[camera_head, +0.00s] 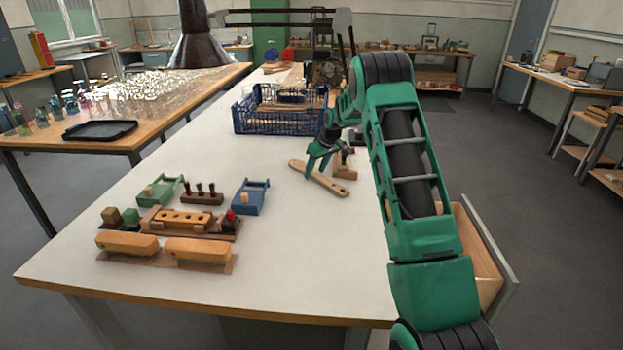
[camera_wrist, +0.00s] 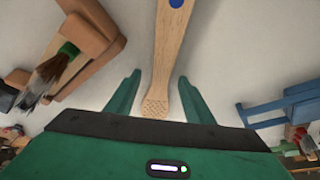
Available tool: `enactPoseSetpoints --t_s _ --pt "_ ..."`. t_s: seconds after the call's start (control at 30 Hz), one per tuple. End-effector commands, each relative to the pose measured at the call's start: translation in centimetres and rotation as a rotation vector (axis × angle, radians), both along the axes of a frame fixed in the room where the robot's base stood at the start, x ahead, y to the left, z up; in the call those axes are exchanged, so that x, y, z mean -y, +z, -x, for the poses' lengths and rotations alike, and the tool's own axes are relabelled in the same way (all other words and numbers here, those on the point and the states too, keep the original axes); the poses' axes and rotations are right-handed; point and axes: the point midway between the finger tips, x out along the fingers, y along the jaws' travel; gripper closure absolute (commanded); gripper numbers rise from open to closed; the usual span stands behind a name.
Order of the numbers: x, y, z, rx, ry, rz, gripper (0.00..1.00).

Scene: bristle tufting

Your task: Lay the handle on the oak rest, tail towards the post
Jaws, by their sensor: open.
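The handle (camera_head: 318,178) is a pale wooden strip, lying apparently flat on the white bench top. In the wrist view the handle (camera_wrist: 171,50) runs away between my fingers, with a dotted near end and a blue dot further up. My gripper (camera_head: 318,158) is over it. In the wrist view my gripper (camera_wrist: 157,90) is open, one finger on each side, with gaps to the wood. A brown wooden piece, seemingly the oak rest (camera_head: 343,172) with its upright post, stands just right of the handle. It also seems to show in the wrist view (camera_wrist: 95,45), apart from the handle.
A blue crate (camera_head: 280,122) stands behind my gripper to the left. Wooden blocks (camera_head: 190,222), a green holder (camera_head: 160,190) and a blue holder (camera_head: 250,197) sit at the front left. The bench front is clear.

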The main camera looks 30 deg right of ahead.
Motion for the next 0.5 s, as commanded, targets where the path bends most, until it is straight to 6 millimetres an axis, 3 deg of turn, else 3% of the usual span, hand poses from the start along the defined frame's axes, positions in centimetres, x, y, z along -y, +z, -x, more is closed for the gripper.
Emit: enactPoseSetpoints --t_s 0.47,0.5 --pt "-0.04 -0.40 -0.13 0.000 0.000 0.000 0.52" --pt "-0.02 -0.39 -0.13 0.000 0.000 0.000 0.59"
